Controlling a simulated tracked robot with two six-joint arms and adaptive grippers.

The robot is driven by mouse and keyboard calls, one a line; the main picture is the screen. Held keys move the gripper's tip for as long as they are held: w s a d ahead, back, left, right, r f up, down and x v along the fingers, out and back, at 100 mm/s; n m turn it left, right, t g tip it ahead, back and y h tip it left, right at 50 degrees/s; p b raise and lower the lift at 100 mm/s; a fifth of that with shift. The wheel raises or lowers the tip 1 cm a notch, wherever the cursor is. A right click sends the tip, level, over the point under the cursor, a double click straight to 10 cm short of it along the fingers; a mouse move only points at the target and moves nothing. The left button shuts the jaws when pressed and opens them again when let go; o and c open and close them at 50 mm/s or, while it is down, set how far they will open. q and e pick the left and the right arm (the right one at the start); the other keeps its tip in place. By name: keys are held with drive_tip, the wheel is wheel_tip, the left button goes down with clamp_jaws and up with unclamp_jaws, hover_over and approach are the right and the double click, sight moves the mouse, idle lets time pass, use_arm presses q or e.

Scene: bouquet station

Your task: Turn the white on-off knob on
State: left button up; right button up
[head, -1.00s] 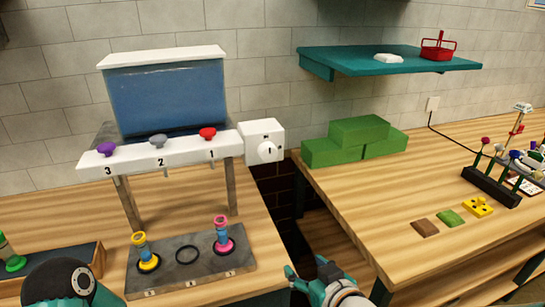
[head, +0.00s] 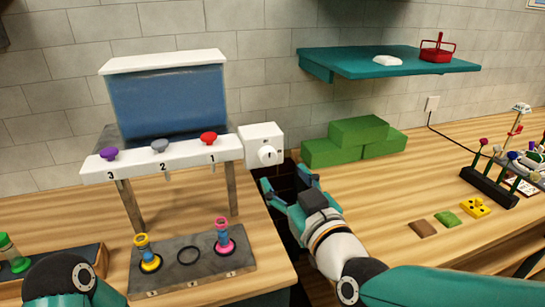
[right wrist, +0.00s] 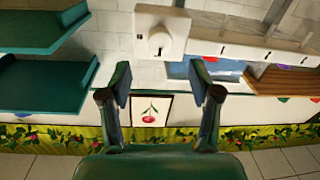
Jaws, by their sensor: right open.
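The white knob (head: 267,155) sits on the front of a white box (head: 258,134) at the right end of the white dispenser rail. My left gripper is out of view; only part of my left arm shows at lower left.
The rail (head: 175,157) carries purple, grey and red taps under a blue tank (head: 168,100). Below stands a grey tray (head: 190,268) with two coloured pieces. Green blocks (head: 352,147) lie to the right, on the other table. A dark gap separates the tables.

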sight(270, 159)
drive_tip(key=p+x, duration=0.1)
drive_tip(key=x, duration=0.6)
drive_tip(key=shift+w+p, duration=0.1)
drive_tip(key=shift+p, duration=0.3)
drive_tip(key=c, duration=1.1)
drive_tip(key=shift+c, duration=0.2)
